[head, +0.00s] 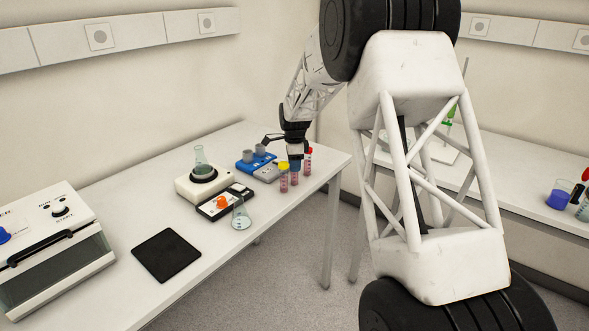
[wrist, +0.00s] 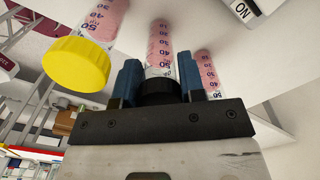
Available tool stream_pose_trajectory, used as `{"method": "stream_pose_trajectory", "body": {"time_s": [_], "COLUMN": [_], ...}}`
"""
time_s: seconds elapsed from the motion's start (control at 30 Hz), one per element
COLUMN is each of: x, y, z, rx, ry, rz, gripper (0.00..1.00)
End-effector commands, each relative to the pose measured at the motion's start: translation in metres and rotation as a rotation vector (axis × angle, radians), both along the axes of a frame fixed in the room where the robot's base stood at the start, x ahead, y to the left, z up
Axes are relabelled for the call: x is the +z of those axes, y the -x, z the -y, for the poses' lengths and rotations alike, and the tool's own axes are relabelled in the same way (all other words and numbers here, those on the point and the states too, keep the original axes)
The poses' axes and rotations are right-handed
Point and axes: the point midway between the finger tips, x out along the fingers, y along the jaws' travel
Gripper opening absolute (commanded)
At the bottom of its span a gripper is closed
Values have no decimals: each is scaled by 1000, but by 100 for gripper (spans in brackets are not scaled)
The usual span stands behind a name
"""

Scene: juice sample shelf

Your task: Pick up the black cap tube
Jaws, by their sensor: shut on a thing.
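My gripper (head: 294,162) is over the row of tubes at the table's right end. In the wrist view, its blue fingers (wrist: 160,70) are shut on either side of the black cap tube (wrist: 159,45), near its black cap. The tube holds pink liquid and has blue markings; its lower body shows below the fingers in the head view (head: 295,179). I cannot tell whether its base touches the table. A yellow cap tube (head: 283,178) is beside it on the left, also in the wrist view (wrist: 77,62). A red cap tube (head: 308,161) is on the right.
A blue and grey device (head: 258,168) stands just left of the tubes. The table's front edge is close to the tubes.

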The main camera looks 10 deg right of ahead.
Motion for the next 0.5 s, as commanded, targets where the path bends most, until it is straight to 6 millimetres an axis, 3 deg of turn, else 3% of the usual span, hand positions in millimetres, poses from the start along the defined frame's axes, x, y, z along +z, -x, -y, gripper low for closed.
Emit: {"method": "stream_pose_trajectory", "body": {"time_s": [0.27, 0.5], "x": [5, 25], "y": [0, 0], "z": [0, 0], "rx": [0, 0], "ry": [0, 0], "rz": [1, 1], "gripper": [13, 13]}}
